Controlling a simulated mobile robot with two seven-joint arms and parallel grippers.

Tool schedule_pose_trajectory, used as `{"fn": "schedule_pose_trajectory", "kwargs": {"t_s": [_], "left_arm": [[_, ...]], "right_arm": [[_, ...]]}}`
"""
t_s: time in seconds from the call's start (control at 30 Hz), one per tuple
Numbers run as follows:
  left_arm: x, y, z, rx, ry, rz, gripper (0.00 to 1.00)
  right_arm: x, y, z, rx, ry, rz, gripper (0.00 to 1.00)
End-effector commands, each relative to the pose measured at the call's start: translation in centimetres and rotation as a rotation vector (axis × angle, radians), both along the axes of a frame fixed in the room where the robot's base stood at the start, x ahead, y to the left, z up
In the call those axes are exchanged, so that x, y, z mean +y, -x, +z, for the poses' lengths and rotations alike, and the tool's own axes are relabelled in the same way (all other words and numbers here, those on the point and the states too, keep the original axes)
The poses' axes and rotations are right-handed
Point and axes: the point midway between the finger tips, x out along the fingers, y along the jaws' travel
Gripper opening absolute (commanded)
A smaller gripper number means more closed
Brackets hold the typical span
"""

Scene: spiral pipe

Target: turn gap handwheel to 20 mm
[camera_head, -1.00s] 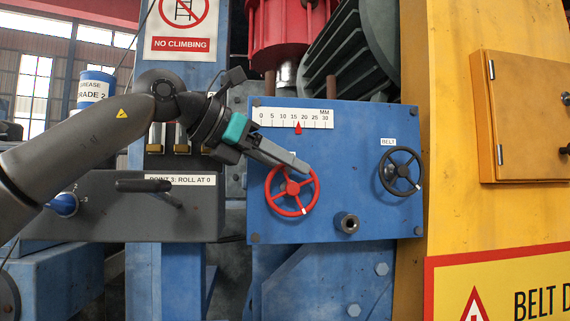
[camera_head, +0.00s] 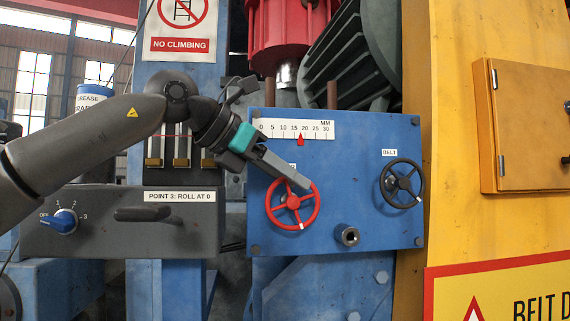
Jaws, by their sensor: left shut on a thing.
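The red handwheel (camera_head: 293,203) is on the lower left of the blue panel (camera_head: 350,150). A white mark sits at its lower right rim. Above it is the white millimetre scale (camera_head: 265,132), marked 0 to 30. Its red pointer (camera_head: 300,140) stands between 15 and 20, nearer 20. My left gripper (camera_head: 304,184), dark grey with a teal band, reaches in from the upper left and is shut on the wheel's upper right rim. The label above the red wheel is mostly hidden by my gripper. My right gripper is not in view.
A black handwheel (camera_head: 402,183) labelled BELT is at the panel's right. A threaded stub (camera_head: 347,236) sticks out below. A grey control box (camera_head: 130,222) with a blue selector knob (camera_head: 62,222) lies under my left arm. A yellow cabinet (camera_head: 525,125) is at the right.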

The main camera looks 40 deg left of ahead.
Motion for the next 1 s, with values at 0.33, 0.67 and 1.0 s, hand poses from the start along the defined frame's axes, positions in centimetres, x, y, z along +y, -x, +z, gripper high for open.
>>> {"fn": "schedule_pose_trajectory", "kwargs": {"t_s": [0.33,0.67,1.0], "left_arm": [[-0.6,-0.6,0.4,0.141,-0.105,0.000,0.00],[-1.0,-1.1,0.2,0.263,-0.199,-0.001,0.00],[-1.1,-1.1,-0.2,0.293,-0.222,-0.002,0.00]], "right_arm": [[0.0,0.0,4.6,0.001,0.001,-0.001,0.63],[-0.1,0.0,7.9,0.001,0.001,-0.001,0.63],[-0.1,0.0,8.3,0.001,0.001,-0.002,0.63]]}}
